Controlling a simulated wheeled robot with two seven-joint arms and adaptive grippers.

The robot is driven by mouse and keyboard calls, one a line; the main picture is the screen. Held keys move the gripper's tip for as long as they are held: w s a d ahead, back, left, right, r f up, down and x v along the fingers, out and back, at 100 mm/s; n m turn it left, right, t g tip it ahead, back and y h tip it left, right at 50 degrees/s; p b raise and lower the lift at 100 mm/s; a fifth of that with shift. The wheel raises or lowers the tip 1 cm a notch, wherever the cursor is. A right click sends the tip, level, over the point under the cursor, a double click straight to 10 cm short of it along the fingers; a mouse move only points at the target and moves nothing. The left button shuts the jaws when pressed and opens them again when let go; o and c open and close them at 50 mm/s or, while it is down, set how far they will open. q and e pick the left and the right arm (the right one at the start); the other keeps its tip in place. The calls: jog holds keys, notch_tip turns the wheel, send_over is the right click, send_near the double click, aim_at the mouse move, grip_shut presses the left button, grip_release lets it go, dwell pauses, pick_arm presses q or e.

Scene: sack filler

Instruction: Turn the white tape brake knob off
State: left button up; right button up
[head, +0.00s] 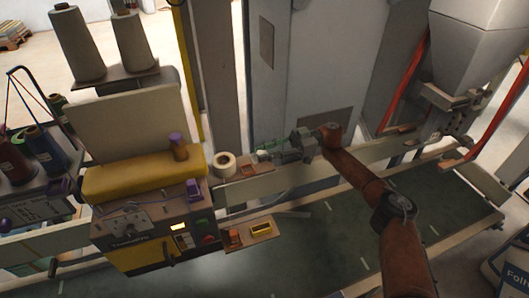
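A white tape roll (223,172) sits beside the yellow-topped machine, its round hole facing up. A small orange part (248,170) is just right of the roll; I cannot tell whether it is the white tape brake knob or which way it is set. My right gripper (259,155) reaches in from the right, just above the orange part and to the right of the roll, apart from the roll. Its fingers are too small to tell open from shut. My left gripper is not in view.
The control box (130,235) has a dial, a lit display and green and red buttons. A small panel (262,231) juts out in front. Thread cones (78,45) stand behind. A green conveyor belt (330,235) runs below, largely clear. A grey hopper (480,40) hangs at right.

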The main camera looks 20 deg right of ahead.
jog(key=shift+o, duration=1.1)
jog(key=shift+d, duration=0.15)
jog(key=d, duration=0.7)
jog(key=shift+w+d, duration=0.15)
jog(key=shift+d, duration=0.05)
